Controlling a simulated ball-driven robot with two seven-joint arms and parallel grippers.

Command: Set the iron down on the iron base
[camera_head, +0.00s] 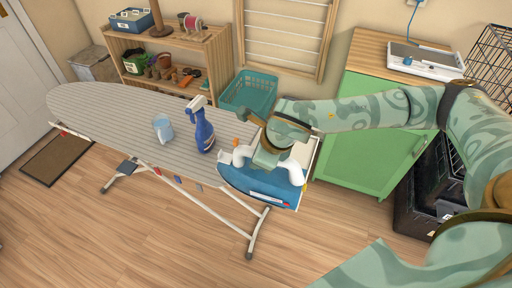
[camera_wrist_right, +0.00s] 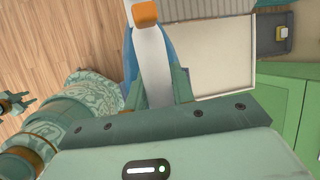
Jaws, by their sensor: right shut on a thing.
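The iron (camera_head: 262,188) has a blue body and a white handle. It is over the near right end of the ironing board. My right gripper (camera_head: 262,158) is shut on its handle, which in the right wrist view (camera_wrist_right: 150,65) runs between the fingers, with an orange part at its far end. The iron base (camera_wrist_right: 205,50) is a pale panel beside and partly behind the iron; a corner shows in the head view (camera_head: 305,150). I cannot tell whether iron and base touch. A small gripper shape, probably my left gripper (camera_wrist_right: 15,103), shows at the left edge of the wrist view, its opening unclear.
The striped ironing board (camera_head: 95,98) carries a blue spray bottle (camera_head: 203,130) and a light blue cup (camera_head: 163,130) left of the iron. A teal basket (camera_head: 250,92) is behind. A green cabinet (camera_head: 365,150) stands close to the right.

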